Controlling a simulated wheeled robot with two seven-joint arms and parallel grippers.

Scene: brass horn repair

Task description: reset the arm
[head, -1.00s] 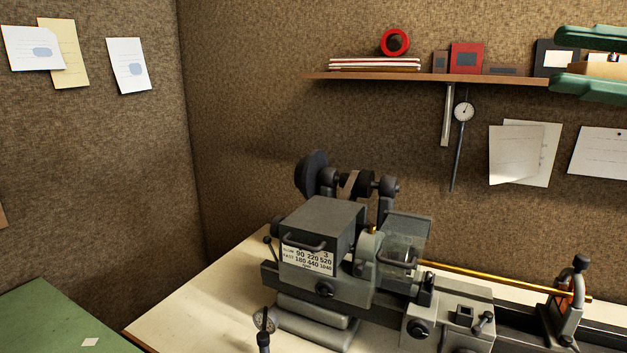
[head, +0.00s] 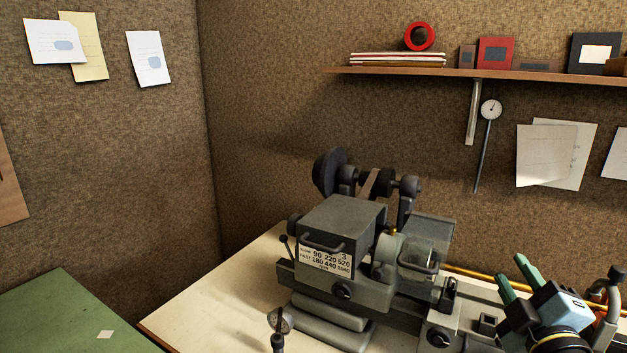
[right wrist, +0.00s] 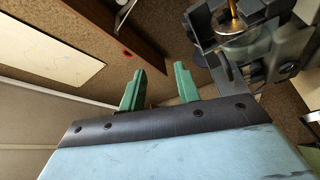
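My right gripper (head: 512,272) is at the lower right of the head view, its green fingers pointing up and left above the right part of the grey lathe (head: 345,245). In the right wrist view its two green fingers (right wrist: 160,80) stand apart with nothing between them, so it is open and empty. The gripper and wrist hide part of the lathe bed and of the brass rod (head: 470,273). My left gripper is not in the head view.
The lathe stands on a pale bench (head: 220,305), with a green surface (head: 50,315) at the lower left. A shelf (head: 400,72) on the back wall holds a red ring (head: 419,36) and boxes. A dial gauge (head: 491,110) hangs below it.

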